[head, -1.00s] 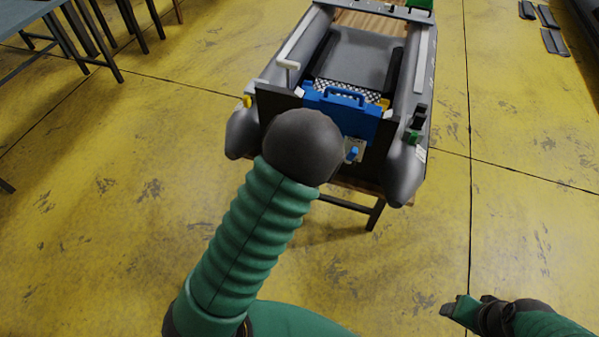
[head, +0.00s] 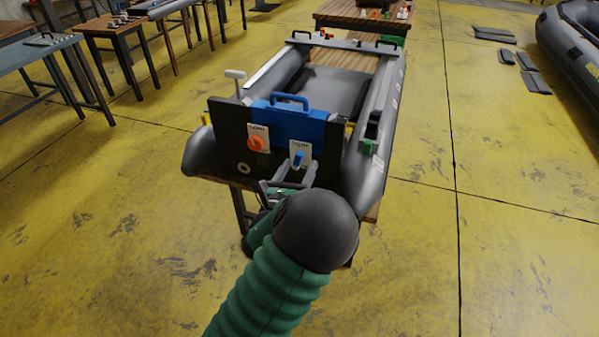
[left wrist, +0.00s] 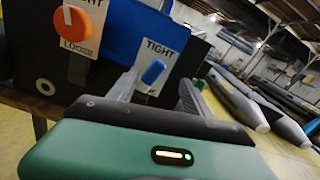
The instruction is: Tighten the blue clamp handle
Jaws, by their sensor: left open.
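The blue clamp handle (head: 298,158) is a small knob on a white plate on the boat's dark transom. In the left wrist view the blue clamp handle (left wrist: 153,71) sits tilted on its plate, just below the word TIGHT. My left gripper (head: 297,174) is open in front of the transom. In the left wrist view its fingers reach towards the plate on either side of the blue handle; I cannot tell whether they touch anything. An orange handle (head: 258,144) is on the plate to the left, with LOOSE below it in the left wrist view. My right gripper is out of view.
A blue block with a carry handle (head: 289,119) sits over the transom top. The grey inflatable boat (head: 372,170) rests on a wooden table. Other tables (head: 115,28) stand at the back left.

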